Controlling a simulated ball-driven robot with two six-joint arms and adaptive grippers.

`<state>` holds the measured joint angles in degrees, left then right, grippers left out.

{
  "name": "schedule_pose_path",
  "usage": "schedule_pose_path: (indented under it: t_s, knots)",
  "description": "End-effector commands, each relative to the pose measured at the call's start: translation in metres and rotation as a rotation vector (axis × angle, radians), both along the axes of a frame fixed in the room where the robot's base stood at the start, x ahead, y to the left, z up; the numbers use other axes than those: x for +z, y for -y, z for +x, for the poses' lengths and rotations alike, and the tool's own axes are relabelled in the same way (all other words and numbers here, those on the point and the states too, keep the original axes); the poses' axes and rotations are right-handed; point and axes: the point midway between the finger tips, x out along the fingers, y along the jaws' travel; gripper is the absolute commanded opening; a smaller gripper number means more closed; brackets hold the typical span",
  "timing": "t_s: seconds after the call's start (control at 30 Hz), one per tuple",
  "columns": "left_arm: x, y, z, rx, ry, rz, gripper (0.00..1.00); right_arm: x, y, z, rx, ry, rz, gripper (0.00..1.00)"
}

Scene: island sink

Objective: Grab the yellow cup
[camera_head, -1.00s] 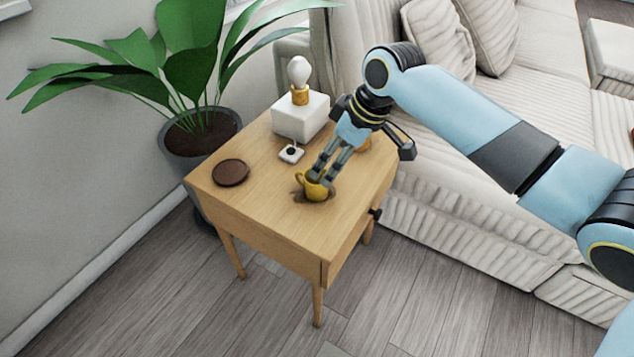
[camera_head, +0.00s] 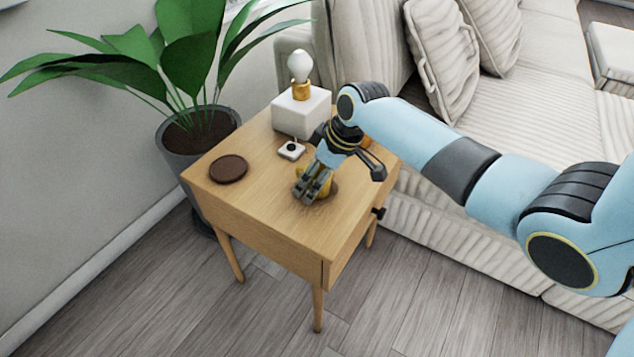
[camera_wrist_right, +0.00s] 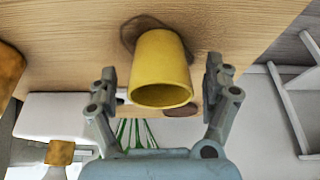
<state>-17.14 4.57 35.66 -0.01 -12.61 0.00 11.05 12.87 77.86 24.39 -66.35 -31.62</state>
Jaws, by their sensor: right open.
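The yellow cup (camera_wrist_right: 160,62) stands on the wooden side table (camera_head: 270,212). In the wrist view its open rim faces my gripper, and it sits between the two fingers. In the head view only small yellow parts of the cup (camera_head: 328,181) show behind my fingers. My right gripper (camera_head: 308,194) is open and reaches down over the cup. In the wrist view the right gripper (camera_wrist_right: 160,84) has one finger on each side of the cup, with a visible gap on both sides. My left gripper is in neither view.
A dark round coaster (camera_head: 228,169), a small white item (camera_head: 291,150) and a white block lamp with bulb (camera_head: 301,114) stand on the table. A potted plant (camera_head: 196,140) is beside it at left, a white sofa (camera_head: 470,240) at right.

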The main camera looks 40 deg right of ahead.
Motion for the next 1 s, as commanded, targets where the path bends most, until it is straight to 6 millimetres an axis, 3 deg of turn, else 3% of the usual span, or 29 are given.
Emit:
schedule_pose_path:
  t_s: [0.07, 0.57, 0.87, 1.0]
  knots:
    - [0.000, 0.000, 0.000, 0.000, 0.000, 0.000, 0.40, 0.001, 0.000, 0.000, 0.000, 0.000, 0.000, 0.84]
    - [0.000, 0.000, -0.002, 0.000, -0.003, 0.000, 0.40, 0.001, 0.000, 0.000, 0.000, 0.000, 0.000, 0.19]
    - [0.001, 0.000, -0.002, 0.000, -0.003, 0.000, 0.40, 0.002, 0.000, 0.000, 0.000, 0.000, 0.000, 0.19]
    - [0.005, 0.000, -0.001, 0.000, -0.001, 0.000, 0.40, 0.012, 0.000, 0.000, 0.001, 0.002, 0.000, 0.19]
